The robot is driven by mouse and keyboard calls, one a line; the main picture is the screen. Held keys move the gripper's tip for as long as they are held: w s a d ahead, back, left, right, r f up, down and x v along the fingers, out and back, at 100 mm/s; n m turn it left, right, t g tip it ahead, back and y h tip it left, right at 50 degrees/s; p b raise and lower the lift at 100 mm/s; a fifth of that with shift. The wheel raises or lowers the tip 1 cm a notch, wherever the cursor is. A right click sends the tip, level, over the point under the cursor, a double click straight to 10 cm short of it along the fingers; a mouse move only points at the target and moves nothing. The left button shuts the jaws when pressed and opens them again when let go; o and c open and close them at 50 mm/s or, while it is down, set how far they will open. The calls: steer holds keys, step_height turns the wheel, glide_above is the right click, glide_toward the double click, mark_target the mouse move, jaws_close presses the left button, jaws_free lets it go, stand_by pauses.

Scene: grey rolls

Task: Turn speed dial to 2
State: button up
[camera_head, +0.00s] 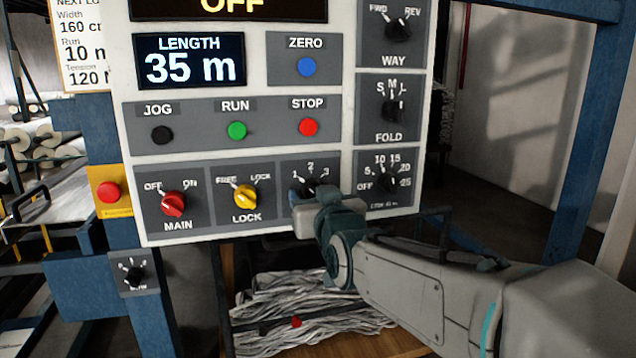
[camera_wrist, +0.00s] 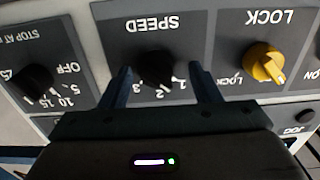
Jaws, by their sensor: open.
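The black speed dial (camera_wrist: 155,66) sits on a grey plate marked SPEED, which appears upside down in the wrist view. Numbers 1, 2 and 3 are around it. Its white mark appears to lean toward the 1 side, though the exact setting is hard to tell. My gripper (camera_wrist: 160,72) is open, with one finger on each side of the dial and a visible gap to it. In the head view, the speed dial (camera_head: 311,184) is partly covered by my gripper (camera_head: 306,193), and the SPEED label is hidden.
The yellow lock knob (camera_head: 245,197) and red main knob (camera_head: 173,204) are to the left. The stop-at dial (camera_head: 388,183) is close on the right. Stop (camera_head: 308,127) and run (camera_head: 237,130) buttons are above. A bundle of grey strands (camera_head: 310,310) lies below the panel.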

steer(key=shift+w, duration=0.4)
steer(key=shift+c, duration=0.4)
steer(key=shift+d, duration=0.1)
steer(key=c, duration=0.9)
